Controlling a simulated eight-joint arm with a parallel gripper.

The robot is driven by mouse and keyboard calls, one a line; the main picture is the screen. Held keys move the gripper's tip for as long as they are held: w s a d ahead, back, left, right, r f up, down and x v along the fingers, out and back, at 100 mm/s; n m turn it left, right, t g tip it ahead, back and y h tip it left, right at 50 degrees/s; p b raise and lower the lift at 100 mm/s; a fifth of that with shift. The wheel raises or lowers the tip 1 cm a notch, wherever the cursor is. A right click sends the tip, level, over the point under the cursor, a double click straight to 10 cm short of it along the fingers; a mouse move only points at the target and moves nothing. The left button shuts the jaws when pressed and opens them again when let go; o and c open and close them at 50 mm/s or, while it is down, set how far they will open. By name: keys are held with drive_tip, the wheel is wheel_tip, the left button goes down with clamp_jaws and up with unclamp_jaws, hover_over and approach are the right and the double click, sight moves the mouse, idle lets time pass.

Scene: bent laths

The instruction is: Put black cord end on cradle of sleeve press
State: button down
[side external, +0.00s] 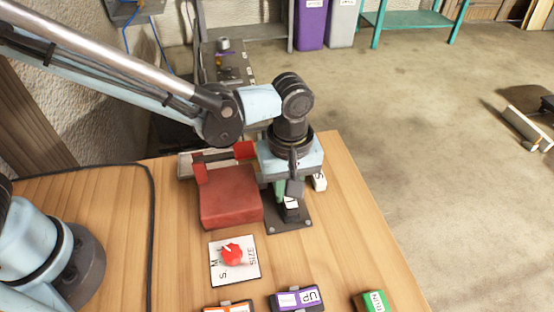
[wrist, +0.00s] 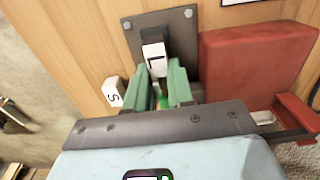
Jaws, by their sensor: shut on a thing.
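My gripper (wrist: 160,68) points down with its two green fingers close around a white block marked L (wrist: 155,62). The block stands over a dark bolted plate (wrist: 133,38); whether it touches the plate I cannot tell. The gripper also shows in the side view (side external: 287,190), just above the plate. The red press body (side external: 230,197) stands beside the plate, with a red arm piece behind it. The cradle is not clearly visible, perhaps hidden by my gripper. A black cord (side external: 151,215) lies on the wooden table at left; its end cannot be made out.
A white block marked S (side external: 319,182) stands near the plate. A size dial with a red knob (side external: 232,252) lies in front of the press.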

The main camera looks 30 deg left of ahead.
drive_tip(key=shift+f, duration=0.25)
drive_tip(key=shift+f, duration=0.15)
drive_tip(key=c, duration=1)
unclamp_jaws()
wheel_tip(320, 180, up, 12)
drive_tip(key=s+a+m+t, duration=0.1)
drive_tip(key=a+m+t, duration=0.1)
drive_tip(key=a, duration=0.6)
drive_tip(key=s+a+m+t, duration=0.2)
drive_tip(key=a+m, duration=0.2)
drive_tip(key=a, duration=0.4)
drive_tip(key=s+a+m+t, duration=0.1)
drive_tip(key=a+m+t, duration=0.2)
drive_tip(key=a, duration=0.6)
drive_tip(key=shift+s, duration=0.4)
